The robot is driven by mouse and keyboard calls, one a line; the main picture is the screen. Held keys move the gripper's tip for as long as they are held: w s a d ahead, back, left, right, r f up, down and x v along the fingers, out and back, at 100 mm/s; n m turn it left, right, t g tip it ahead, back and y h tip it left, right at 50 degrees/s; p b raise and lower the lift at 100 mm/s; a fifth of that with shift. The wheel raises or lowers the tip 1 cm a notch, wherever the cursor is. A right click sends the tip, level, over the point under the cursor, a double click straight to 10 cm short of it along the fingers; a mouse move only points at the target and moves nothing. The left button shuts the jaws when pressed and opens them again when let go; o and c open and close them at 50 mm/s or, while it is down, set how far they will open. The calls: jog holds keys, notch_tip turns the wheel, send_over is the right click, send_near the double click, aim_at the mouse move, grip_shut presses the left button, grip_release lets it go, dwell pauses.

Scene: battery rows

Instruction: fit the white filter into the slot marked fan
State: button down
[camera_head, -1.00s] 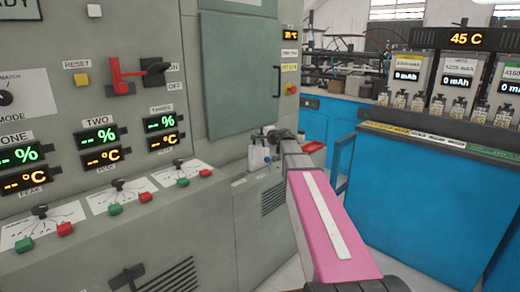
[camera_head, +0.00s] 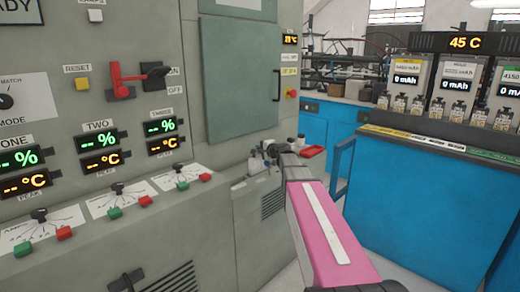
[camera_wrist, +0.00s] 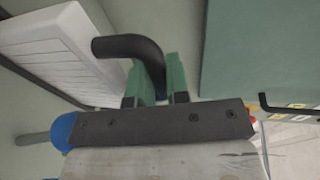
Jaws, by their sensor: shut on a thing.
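In the wrist view, the green fingers of my gripper (camera_wrist: 158,80) are closed on a bent black handle. The handle runs up and left to the edge of a white slatted panel, which looks like the white filter (camera_wrist: 55,45); the exact join is unclear. In the head view, my gripper (camera_head: 268,150) is small and partly hidden by its own dark wrist, close to the grey cabinet's lower ledge. A small whitish shape beside it may be the filter. I cannot make out a slot marked fan in either view.
The grey cabinet (camera_head: 225,150) with switches and displays fills the left. A blue bench (camera_head: 415,195) carries battery testers (camera_head: 460,85). A blue round knob (camera_wrist: 62,131) shows at the wrist view's left.

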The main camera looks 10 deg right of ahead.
jog(key=shift+f, duration=0.3)
jog(key=c, duration=1.1)
grip_release()
jog(key=shift+r, duration=0.4)
jog(key=v, duration=1.2)
jog(key=shift+r, duration=0.15)
